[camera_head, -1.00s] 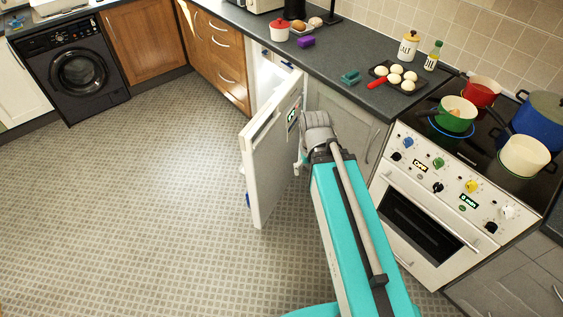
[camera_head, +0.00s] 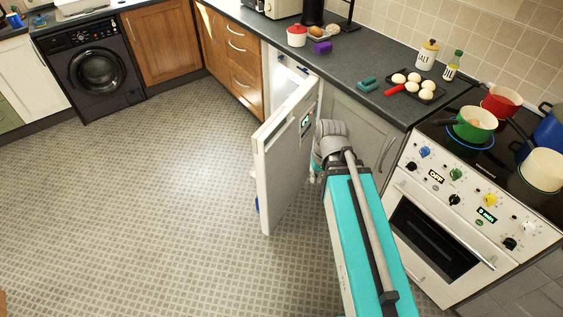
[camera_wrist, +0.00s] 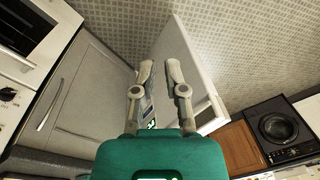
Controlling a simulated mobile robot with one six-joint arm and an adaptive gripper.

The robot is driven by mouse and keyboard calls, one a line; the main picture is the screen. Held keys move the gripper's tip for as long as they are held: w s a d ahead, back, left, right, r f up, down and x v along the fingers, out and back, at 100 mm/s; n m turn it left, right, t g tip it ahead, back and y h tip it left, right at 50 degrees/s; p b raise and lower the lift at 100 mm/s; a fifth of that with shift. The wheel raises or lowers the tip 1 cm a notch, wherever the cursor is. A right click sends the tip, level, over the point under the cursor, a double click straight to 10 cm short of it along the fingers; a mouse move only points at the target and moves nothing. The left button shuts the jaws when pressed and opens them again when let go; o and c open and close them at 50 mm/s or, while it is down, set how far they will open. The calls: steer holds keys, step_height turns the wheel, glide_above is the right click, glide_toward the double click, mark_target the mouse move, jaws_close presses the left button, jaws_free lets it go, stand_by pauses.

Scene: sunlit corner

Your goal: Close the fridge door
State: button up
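The white fridge door (camera_head: 284,160) stands open, swung out from the counter line into the room. Its lit interior (camera_head: 284,72) shows in the gap behind it. My gripper (camera_head: 318,168) is on the outer side of the door, close to it; in the head view my own arm hides most of the fingers. In the wrist view my gripper (camera_wrist: 160,72) has its two fingers apart with nothing between them. The door (camera_wrist: 186,62) shows just beyond and beside the fingers there. Whether a finger touches the door I cannot tell.
A grey cabinet (camera_head: 362,130) and the white oven (camera_head: 440,225) stand right of the fridge. Wooden drawers (camera_head: 232,55) stand to its left. Pots and a tray of eggs (camera_head: 415,86) are on the worktop. The tiled floor (camera_head: 150,200) left of the door is clear.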

mark_target(276, 154)
steer(key=w+a+f+y+b, duration=0.1)
steer(key=w+f+b, duration=0.1)
steer(key=f+b, duration=0.1)
steer(key=w+a+f+t+y+b, duration=0.1)
steer(key=w+f+b, duration=0.1)
steer(key=f+b, duration=0.1)
steer(key=w+f+m+y+b, duration=0.1)
steer(key=w+f+y+b, duration=0.1)
steer(key=f+b, duration=0.1)
steer(key=shift+w+a+f+b, duration=0.1)
steer(key=shift+a+f+b, duration=0.3)
steer(key=shift+b, duration=0.35)
jaws_close()
steer(key=w+d+f+m+t+y+b, duration=0.2)
steer(key=w+f+b, duration=0.5)
steer(key=b, duration=0.9)
steer(key=w+d+f+m+t+y+b, duration=0.3)
steer(key=w+f+t+y+b, duration=0.4)
steer(key=w+b, duration=0.4)
steer(key=shift+w+d+f+m+y+b, duration=0.35)
steer(key=shift+f+b, duration=0.35)
steer(key=shift+b, duration=1.8)
steer(key=shift+a, duration=0.15)
steer(key=x, duration=1.3)
steer(key=shift+w+a, duration=0.25)
steer(key=shift+w, duration=0.05)
steer(key=shift+w+a, duration=0.1)
steer(key=shift+w, duration=0.05)
